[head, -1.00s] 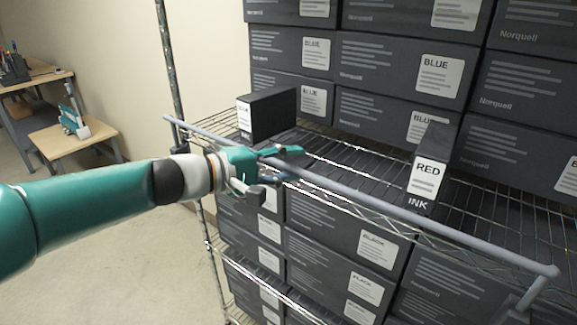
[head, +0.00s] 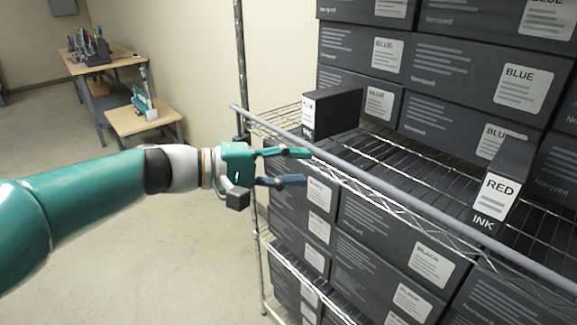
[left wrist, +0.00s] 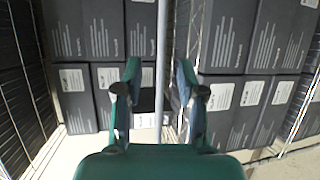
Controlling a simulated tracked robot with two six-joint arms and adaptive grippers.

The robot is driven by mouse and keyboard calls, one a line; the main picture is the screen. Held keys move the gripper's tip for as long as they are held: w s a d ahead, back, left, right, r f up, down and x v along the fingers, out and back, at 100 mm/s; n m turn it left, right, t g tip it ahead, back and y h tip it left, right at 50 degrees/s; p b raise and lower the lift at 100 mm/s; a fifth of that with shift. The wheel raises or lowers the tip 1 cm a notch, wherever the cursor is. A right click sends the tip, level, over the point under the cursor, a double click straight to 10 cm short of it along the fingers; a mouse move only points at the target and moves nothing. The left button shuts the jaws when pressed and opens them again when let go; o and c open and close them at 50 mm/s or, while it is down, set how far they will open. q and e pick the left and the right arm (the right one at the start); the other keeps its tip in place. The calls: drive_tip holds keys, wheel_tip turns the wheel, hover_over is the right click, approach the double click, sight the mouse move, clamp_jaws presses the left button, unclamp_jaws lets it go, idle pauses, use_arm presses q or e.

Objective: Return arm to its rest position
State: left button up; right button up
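My left arm reaches in from the left in the head view. Its gripper (head: 296,167) is open and empty, with its two fingers apart, in front of the wire shelf's grey rail (head: 345,168). In the left wrist view the open fingers (left wrist: 158,85) also show, with the rail passing between them in the picture; I cannot tell how far off it is. A dark ink box with a white label (head: 332,110) stands on the shelf beyond the gripper. A box labelled RED INK (head: 503,185) stands further right on the same shelf. My right gripper is not in view.
Dark cartons labelled BLUE (head: 470,85) are stacked behind the shelf, and cartons labelled BLACK (head: 385,245) sit below it. A metal post (head: 240,70) rises at the shelf's corner. A small wooden table (head: 145,120) stands at back left. The floor between is clear.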

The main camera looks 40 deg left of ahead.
use_arm(q)
drive_tip(key=shift+s+a+r, duration=0.1)
drive_tip(key=shift+s+a, duration=0.1)
drive_tip(key=shift+s, duration=0.25)
drive_tip(key=w+d+f+g, duration=0.1)
drive_tip(key=d+f+g, duration=0.15)
drive_tip(key=f, duration=0.75)
drive_tip(key=w+d+f+g+y, duration=0.1)
drive_tip(key=f+g, duration=0.2)
drive_tip(key=f, duration=0.7)
drive_tip(key=w+d+f+g, duration=0.1)
drive_tip(key=f+g, duration=0.2)
drive_tip(key=f, duration=0.8)
drive_tip(key=s+d+f+m+g, duration=0.1)
drive_tip(key=s+d+f+m, duration=0.2)
drive_tip(key=f, duration=0.5)
drive_tip(key=s+d+f+m+g+y, duration=0.1)
drive_tip(key=s+d+f+m, duration=0.3)
drive_tip(key=d+f, duration=0.4)
drive_tip(key=s+d+f+m+g+y, duration=0.1)
drive_tip(key=s+d+f+m+g, duration=0.2)
drive_tip(key=f, duration=0.5)
drive_tip(key=s+d+m, duration=0.1)
drive_tip(key=s+d, duration=0.1)
drive_tip(key=d, duration=0.1)
drive_tip(key=shift+s+d+f, duration=0.2)
drive_tip(key=shift+s, duration=0.05)
